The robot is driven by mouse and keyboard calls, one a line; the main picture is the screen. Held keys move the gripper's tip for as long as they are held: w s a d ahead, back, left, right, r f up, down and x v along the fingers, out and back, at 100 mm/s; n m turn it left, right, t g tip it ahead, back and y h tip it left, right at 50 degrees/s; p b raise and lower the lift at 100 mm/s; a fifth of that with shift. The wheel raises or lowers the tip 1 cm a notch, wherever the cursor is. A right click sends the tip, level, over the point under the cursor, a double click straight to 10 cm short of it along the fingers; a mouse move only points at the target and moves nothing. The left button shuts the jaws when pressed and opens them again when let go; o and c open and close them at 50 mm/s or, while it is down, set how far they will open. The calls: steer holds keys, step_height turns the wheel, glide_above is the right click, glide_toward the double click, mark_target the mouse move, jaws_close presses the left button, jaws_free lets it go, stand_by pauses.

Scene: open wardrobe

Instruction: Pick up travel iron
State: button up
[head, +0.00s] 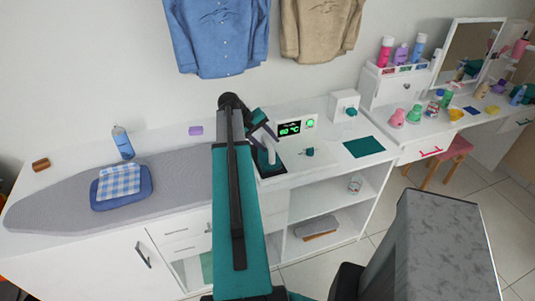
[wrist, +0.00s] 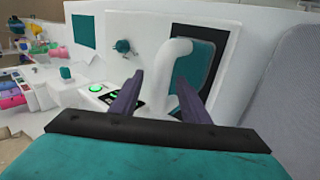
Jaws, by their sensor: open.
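The travel iron stands on a dark rest plate on the white counter. In the wrist view its white curved handle (wrist: 174,62) rises in front of its teal body (wrist: 203,62). In the head view the iron (head: 271,154) is partly hidden by my arm and gripper. My gripper (head: 264,133) is open just above the iron. In the wrist view the two fingers of my gripper (wrist: 160,84) point at the handle, one on each side of it. The handle's lower end shows between the fingers. I cannot tell whether either finger touches it.
A control panel (head: 296,125) with a lit display is beside the iron. A small teal knob (head: 309,152) and a teal mat (head: 364,147) are to the right. The grey ironing board (head: 50,207) with a folded checked cloth (head: 119,181) lies left. Shirts hang above.

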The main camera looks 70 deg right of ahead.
steer(key=shift+s+d+f, duration=0.1)
steer(key=shift+f, duration=0.2)
stand_by(0.4)
jaws_close()
steer(key=shift+r, duration=0.2)
steer(key=shift+r+b, duration=0.95)
steer(key=shift+r, duration=0.65)
steer(key=w+a+r+b, duration=0.1)
steer(key=a+b, duration=0.3)
steer(key=a, duration=1.2)
steer(key=shift+r, duration=0.25)
steer(key=shift+w, duration=0.1)
